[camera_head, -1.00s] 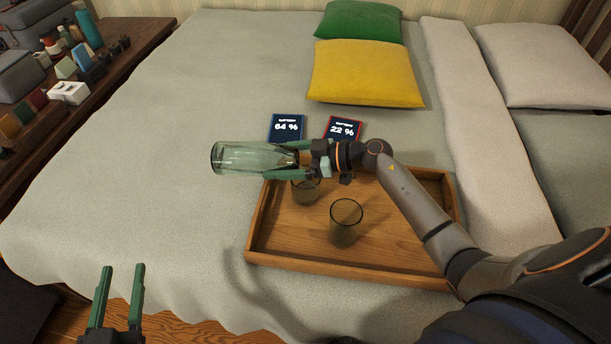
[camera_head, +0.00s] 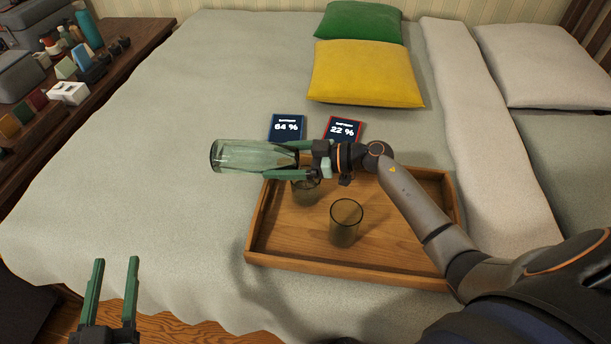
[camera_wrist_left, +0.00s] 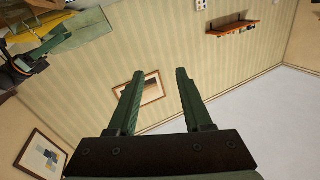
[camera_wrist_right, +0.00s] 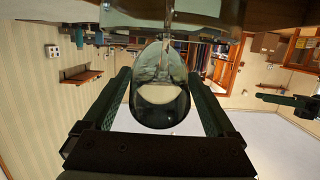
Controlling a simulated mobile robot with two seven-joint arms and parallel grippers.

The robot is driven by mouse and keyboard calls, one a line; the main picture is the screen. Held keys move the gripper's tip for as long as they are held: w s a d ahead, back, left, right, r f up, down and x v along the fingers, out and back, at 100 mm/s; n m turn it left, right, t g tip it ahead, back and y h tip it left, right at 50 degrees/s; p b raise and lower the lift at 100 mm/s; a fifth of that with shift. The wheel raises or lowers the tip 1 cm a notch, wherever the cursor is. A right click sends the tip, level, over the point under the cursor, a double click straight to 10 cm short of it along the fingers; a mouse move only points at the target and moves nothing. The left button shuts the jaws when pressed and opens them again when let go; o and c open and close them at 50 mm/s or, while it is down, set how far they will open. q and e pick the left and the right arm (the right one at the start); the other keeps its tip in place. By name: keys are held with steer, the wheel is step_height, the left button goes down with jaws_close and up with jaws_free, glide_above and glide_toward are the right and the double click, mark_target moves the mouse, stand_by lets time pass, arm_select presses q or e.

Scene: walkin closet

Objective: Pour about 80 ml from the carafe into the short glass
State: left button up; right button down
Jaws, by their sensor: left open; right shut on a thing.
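The clear, greenish carafe (camera_head: 240,157) is held on its side, its long axis about level across the head view. My right gripper (camera_head: 268,160) is shut around it; the right wrist view also shows the carafe (camera_wrist_right: 158,95) between the fingers. Its far end points left, beyond the tray's left edge. How much liquid is in it I cannot tell. One tinted glass (camera_head: 345,224) stands upright on the tray. Another glass (camera_head: 305,192) stands behind it, partly hidden under my right gripper. My left gripper (camera_head: 116,260) is open and empty at the lower left, off the bed.
The wooden tray (camera_head: 300,262) lies on the bed. Yellow (camera_head: 366,73) and green (camera_head: 358,21) pillows lie farther back. The bed's left side is clear.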

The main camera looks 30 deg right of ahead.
arm_select(q)
steer(key=shift+r, duration=0.1)
arm_select(e)
steer(key=shift+r, duration=0.15)
steer(key=shift+w, duration=0.1)
steer(key=shift+w+a+r+g+h+p, duration=0.2)
steer(key=shift+r+g+h+p, duration=0.15)
steer(key=shift+p, duration=0.6)
steer(key=shift+w+a+r+g+h+p, duration=0.2)
steer(key=shift+a+r+g+h+p, duration=0.15)
steer(key=shift+h+p, duration=0.35)
steer(key=shift+p, duration=1.25)
steer(key=shift+f+h, duration=0.2)
steer(key=shift+h, duration=0.05)
steer(key=shift+f, duration=0.15)
steer(key=shift+g+p, duration=0.3)
steer(key=shift+p, duration=0.8)
arm_select(q)
steer(key=s+f+n+g+y, duration=0.1)
steer(key=s+f+g, duration=0.3)
steer(key=f, duration=0.3)
steer(key=s+f+n+g+y, duration=0.1)
steer(key=s+f+g, duration=0.2)
steer(key=f, duration=0.4)
steer(key=shift+s+d+f+n+g, duration=0.3)
steer(key=shift+s+d+f+g, duration=0.1)
steer(key=shift+g, duration=0.4)
arm_select(e)
steer(key=shift+f, duration=0.1)
